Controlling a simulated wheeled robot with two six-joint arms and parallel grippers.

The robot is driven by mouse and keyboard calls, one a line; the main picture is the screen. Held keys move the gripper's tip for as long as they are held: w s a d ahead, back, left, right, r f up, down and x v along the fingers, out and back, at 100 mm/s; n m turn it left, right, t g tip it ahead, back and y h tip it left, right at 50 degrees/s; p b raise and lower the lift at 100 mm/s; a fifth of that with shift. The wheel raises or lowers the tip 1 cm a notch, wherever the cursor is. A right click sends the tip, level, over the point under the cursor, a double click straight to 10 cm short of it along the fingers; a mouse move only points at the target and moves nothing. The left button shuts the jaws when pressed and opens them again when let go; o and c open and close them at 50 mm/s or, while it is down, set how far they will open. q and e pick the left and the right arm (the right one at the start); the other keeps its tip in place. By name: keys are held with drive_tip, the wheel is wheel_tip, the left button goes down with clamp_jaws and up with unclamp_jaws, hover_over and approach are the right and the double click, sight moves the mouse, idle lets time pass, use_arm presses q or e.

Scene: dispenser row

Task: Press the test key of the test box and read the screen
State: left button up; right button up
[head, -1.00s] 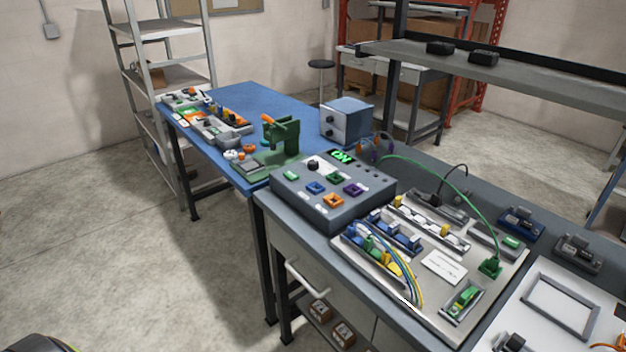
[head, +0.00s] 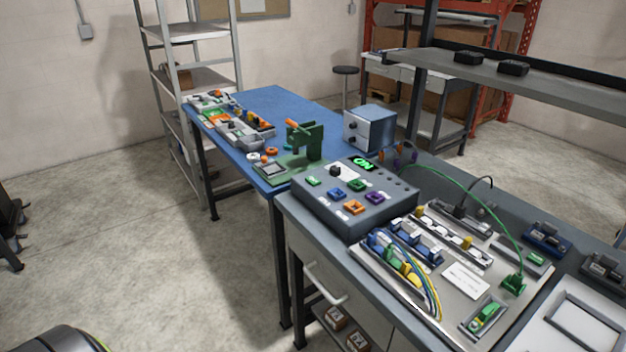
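The test box (head: 338,206) is a dark grey box with a sloped top on the grey bench. Its small screen (head: 363,164) is lit green and seems to read "ON". A black knob (head: 335,171) and coloured keys or sockets sit on its top: green (head: 357,185), blue (head: 336,194), orange (head: 354,208) and purple (head: 375,198). Which one is the test key I cannot tell. A green cable (head: 470,182) arcs from behind the box to a green plug (head: 513,284). Neither of my grippers is in view.
A grey panel (head: 455,307) with connectors and cables lies right of the box. A shelf (head: 540,75) overhangs the bench at right. The floor (head: 130,260) at left is open.

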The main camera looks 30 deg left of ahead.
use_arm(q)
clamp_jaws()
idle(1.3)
